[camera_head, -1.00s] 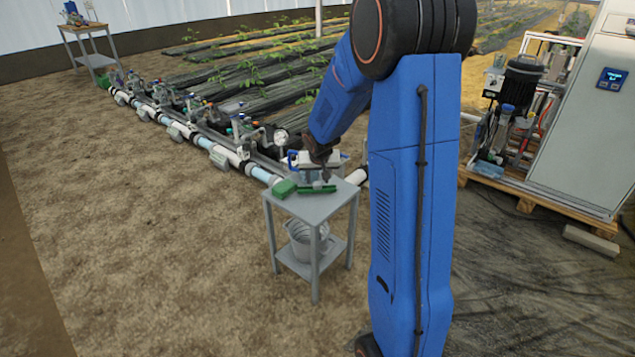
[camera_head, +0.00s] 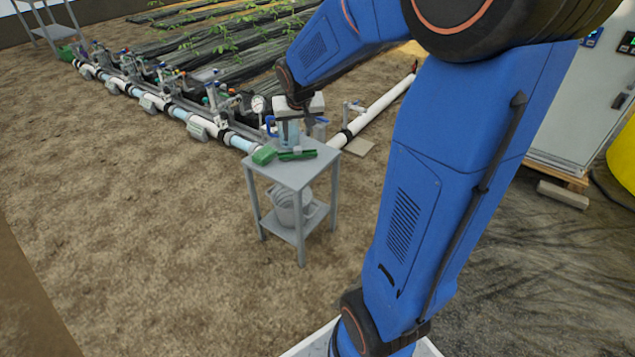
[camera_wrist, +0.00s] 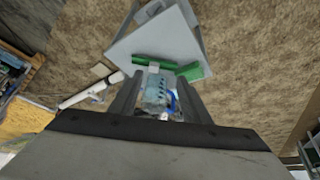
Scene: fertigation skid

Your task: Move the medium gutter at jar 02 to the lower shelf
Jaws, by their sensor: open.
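A grey two-tier table stands in the head view with its top (camera_head: 290,176) and lower shelf (camera_head: 283,233). On the top's far edge lie a long narrow green piece (camera_head: 297,155) and a shorter green block (camera_head: 263,155). In the wrist view the long green piece (camera_wrist: 150,62) and the green block (camera_wrist: 190,72) lie just beyond my fingertips. I cannot tell which is the medium gutter.
A white and blue pipe line (camera_head: 180,110) with valves and gauges runs behind the table. Bare soil is free to the table's left. A grey cabinet (camera_head: 575,105) stands at the right.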

